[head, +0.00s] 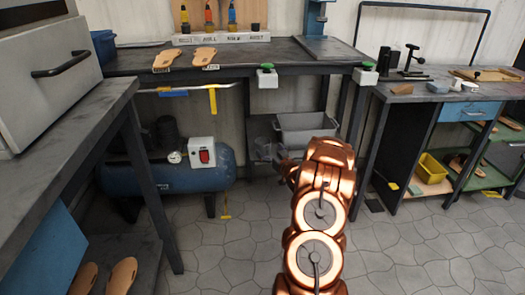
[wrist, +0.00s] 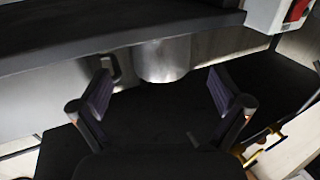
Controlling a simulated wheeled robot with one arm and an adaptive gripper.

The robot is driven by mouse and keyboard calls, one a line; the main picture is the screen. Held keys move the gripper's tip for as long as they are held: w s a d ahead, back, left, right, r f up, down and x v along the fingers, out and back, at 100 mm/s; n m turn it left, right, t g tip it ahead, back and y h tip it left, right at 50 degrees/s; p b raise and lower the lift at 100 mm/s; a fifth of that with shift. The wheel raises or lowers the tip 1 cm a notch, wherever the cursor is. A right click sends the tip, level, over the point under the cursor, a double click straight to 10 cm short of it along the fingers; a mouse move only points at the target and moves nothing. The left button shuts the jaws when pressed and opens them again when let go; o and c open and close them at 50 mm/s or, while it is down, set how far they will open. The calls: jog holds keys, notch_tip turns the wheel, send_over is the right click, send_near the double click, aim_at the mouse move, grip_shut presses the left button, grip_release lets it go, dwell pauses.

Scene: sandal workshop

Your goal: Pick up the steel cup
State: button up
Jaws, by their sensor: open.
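The steel cup (wrist: 165,60) is in the wrist view, a shiny grey cylinder at upper middle, with what looks like its handle (wrist: 114,68) at its left. Its base is on or just above a dark surface (wrist: 150,112), and its upper part is hidden behind a dark edge. My gripper (wrist: 160,85) is open, with a finger to each side of the cup's lower part in the picture. The cup appears beyond the fingertips, and I see no contact.
A dark bench (head: 325,55) with sandal soles (head: 170,58) stands at the back. A blue compressor (head: 185,170) and grey bin (head: 305,128) are below it. The right bench (head: 450,92) has a yellow bin (head: 431,168) beneath. A dark overhang (wrist: 100,35) crosses the top of the wrist view.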

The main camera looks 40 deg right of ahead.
aim_at(259, 140)
jog(key=b+x, duration=0.1)
jog(key=x, duration=0.2)
jog(key=shift+w+f+b, duration=0.1)
jog(key=shift+w+b, duration=0.25)
jog(key=shift+b, duration=0.05)
jog(key=shift+x, duration=0.95)
jog(key=c, duration=1.2)
jog(key=shift+r, duration=0.6)
jog(key=r+p, duration=0.1)
jog(key=r, duration=0.2)
jog(key=shift+s+p, duration=0.35)
jog(key=shift+p, duration=0.05)
jog(key=s+r+p, duration=0.1)
jog(key=s+p, duration=0.2)
jog(key=s, duration=1.2)
jog(key=shift+s+d, duration=0.2)
jog(key=shift+d, duration=0.15)
